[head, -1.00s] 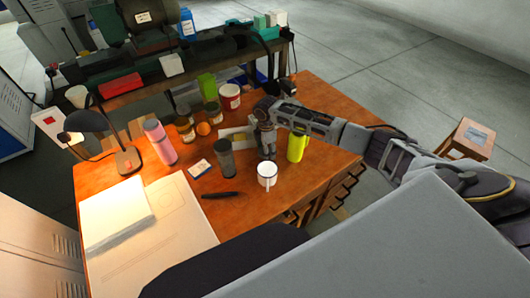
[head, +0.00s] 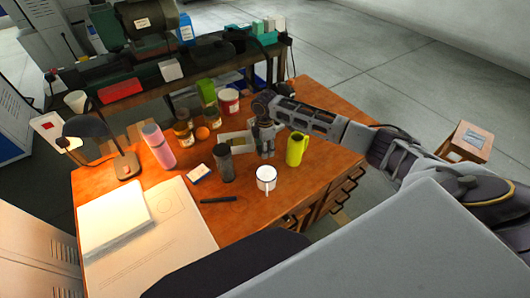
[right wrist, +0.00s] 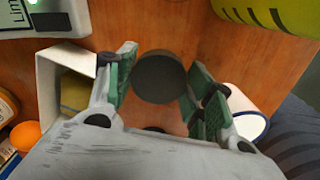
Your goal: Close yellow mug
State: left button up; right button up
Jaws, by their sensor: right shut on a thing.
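The yellow mug (head: 296,152) is a tall yellow-green vessel standing upright at the right side of the wooden table. Its top is too small to tell whether it is covered. In the right wrist view part of the yellow mug (right wrist: 275,12) shows at the upper right edge, apart from the fingers. My right gripper (head: 265,153) is low over the table, left of the yellow mug and behind the white mug. In the right wrist view my right gripper (right wrist: 160,90) is shut on a dark round lid (right wrist: 158,77). My left gripper is out of view.
A white mug (head: 266,180) stands in front of my right gripper and a grey tumbler (head: 223,164) to its left. A white open box (right wrist: 50,75) is close beside the fingers. An orange (head: 202,133), jars and a pink bottle (head: 158,146) stand farther left.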

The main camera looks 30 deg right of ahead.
jog(key=shift+r, duration=2.95)
jog(key=shift+s+a+m, duration=0.1)
jog(key=shift+m, duration=0.2)
